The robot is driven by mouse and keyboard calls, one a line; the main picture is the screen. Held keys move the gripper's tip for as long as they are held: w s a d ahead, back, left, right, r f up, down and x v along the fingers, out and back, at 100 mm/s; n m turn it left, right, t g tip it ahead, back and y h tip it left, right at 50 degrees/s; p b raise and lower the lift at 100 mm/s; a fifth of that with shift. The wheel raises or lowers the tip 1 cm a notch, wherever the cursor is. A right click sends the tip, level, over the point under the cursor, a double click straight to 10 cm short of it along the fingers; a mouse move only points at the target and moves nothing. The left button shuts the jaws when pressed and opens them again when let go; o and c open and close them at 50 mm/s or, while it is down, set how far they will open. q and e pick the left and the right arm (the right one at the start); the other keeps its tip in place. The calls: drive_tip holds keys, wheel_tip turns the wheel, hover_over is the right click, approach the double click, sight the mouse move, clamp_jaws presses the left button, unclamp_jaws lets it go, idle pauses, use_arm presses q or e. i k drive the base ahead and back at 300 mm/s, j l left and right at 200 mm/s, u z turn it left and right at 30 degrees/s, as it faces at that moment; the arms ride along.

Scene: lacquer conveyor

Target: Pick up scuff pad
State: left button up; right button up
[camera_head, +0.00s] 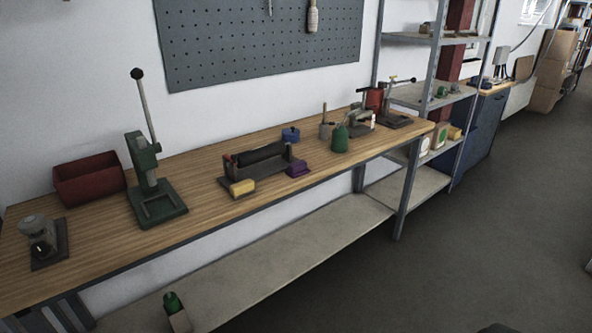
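No pad is labelled, so I cannot be sure which thing is the scuff pad. A small purple block (298,169) lies on the wooden workbench (215,200), at the right end of a dark roller stand (262,168). Neither of my grippers can be made out in the head view.
A green lever press (150,180), a red bin (90,178) and a small grey device (42,240) stand on the left of the bench. A blue container (290,134) and green bottle (340,139) stand farther right. The floor (470,240) right of the bench is clear.

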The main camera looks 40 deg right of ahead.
sight(298, 168)
drive_tip(key=i+l, duration=0.1)
drive_tip(key=i, duration=0.35)
drive_tip(key=i+z, duration=0.45)
drive_tip(key=i+j+z, duration=0.1)
drive_tip(key=i+z, duration=0.2)
drive_tip(key=z, duration=0.5)
